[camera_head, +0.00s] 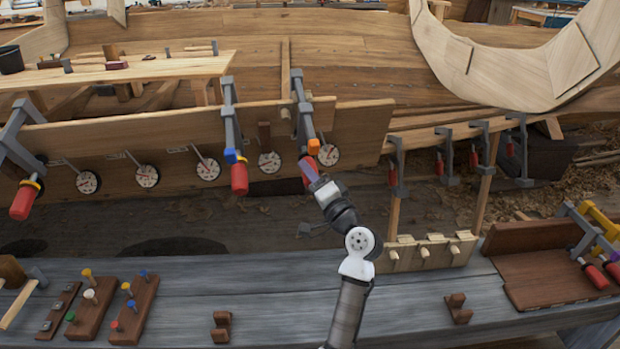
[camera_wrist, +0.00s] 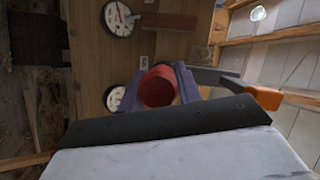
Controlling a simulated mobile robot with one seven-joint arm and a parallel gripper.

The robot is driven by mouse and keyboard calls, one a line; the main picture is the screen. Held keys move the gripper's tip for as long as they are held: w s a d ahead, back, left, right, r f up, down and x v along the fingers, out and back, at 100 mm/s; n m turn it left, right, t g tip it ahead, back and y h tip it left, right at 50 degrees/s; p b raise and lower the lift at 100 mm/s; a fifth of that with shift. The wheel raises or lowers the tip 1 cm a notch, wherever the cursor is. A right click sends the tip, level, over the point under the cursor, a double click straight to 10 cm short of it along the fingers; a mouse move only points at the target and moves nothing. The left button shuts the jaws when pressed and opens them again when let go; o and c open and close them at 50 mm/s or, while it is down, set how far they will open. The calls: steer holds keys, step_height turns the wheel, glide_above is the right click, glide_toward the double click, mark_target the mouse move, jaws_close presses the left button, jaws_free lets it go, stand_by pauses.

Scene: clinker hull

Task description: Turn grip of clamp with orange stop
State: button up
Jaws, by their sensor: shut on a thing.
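The clamp with the orange stop (camera_head: 314,147) hangs on the upper edge of the long plank, its grey bar (camera_head: 299,95) running down the plank's face. In the wrist view the orange stop (camera_wrist: 262,97) is at the right. My gripper (camera_head: 308,172) is at the clamp's lower end, shut on its red grip (camera_wrist: 158,88). In the wrist view a finger of my gripper (camera_wrist: 158,90) shows on each side of the grip's round end. In the head view my gripper hides most of the grip.
A clamp with a blue stop (camera_head: 232,156) hangs to the left. Round dials sit along the plank, one (camera_head: 329,154) close beside my gripper. The grey bench (camera_head: 260,285) in front holds peg blocks at left and a brown tray (camera_head: 540,287) at right.

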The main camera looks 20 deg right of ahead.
stand_by(0.3)
steer(key=o, duration=1)
steer(key=b+v, duration=0.2)
steer(key=v, duration=1.2)
steer(key=shift+b, duration=0.35)
steer(key=shift+w, duration=0.1)
